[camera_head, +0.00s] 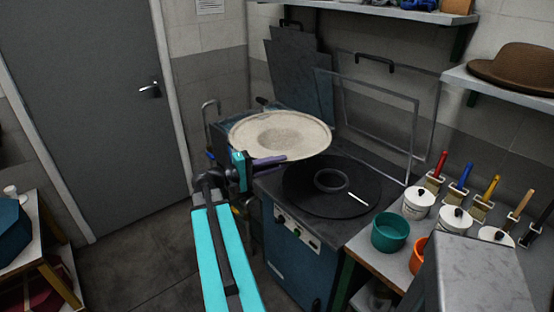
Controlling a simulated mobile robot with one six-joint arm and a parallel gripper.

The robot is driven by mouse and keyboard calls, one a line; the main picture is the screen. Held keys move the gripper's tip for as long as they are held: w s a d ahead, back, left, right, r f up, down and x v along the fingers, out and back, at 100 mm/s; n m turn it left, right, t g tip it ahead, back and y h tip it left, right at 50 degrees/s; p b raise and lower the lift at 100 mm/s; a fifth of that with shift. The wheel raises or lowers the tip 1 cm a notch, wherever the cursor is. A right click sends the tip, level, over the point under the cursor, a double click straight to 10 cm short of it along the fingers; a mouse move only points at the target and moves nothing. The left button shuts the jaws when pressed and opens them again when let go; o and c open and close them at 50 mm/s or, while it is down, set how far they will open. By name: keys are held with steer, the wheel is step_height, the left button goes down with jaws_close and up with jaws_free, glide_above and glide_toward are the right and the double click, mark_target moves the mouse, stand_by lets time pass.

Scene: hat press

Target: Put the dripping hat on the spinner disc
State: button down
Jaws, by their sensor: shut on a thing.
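A pale cream hat (290,124) with a wide round brim is held in the air, its hollow side facing up. My gripper (262,160) is shut on the brim's near left edge. The hat is left of and higher in the picture than the spinner disc (298,196), and its brim seems to overlap the disc's far left side from this view. The disc is dark and round, with a raised ring (331,180) at its centre and a white mark on its right side. It sits on top of a blue cabinet (294,262). No drips can be made out.
A clear framed lid (370,120) stands raised behind the disc. Right of the disc are a teal pot (390,232), an orange pot (418,255) and several white jars with brushes (419,203). A brown hat (515,68) rests on the right shelf. Floor at left is open.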

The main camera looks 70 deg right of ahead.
steer(key=w+a+f+n+t+h+b, duration=0.1)
steer(key=w+a+f+n+t+h, duration=0.2)
steer(key=w+a, duration=0.6)
steer(key=w+a+f+n+t+b, duration=0.15)
steer(key=w+a+t, duration=0.45)
steer(key=w, duration=0.6)
steer(key=w+a+f+n+t+h, duration=0.2)
steer(key=w+a+n, duration=0.2)
steer(key=w+a, duration=0.55)
steer(key=w+a+f+n+t+y+b, duration=0.1)
steer(key=w+a+t, duration=0.3)
steer(key=a, duration=0.8)
steer(key=w+a+f+n+t+y+b, duration=0.1)
steer(key=w+a+f+n+t, duration=0.2)
steer(key=a, duration=0.9)
steer(key=w+a+f+n+t+y+b, duration=0.1)
steer(key=w+a+n+t, duration=0.3)
steer(key=a, duration=0.7)
steer(key=shift+w+a+f+t+y, duration=0.45)
steer(key=shift+f+t+y, duration=0.1)
steer(key=shift+t, duration=0.25)
steer(key=shift+d, duration=0.1)
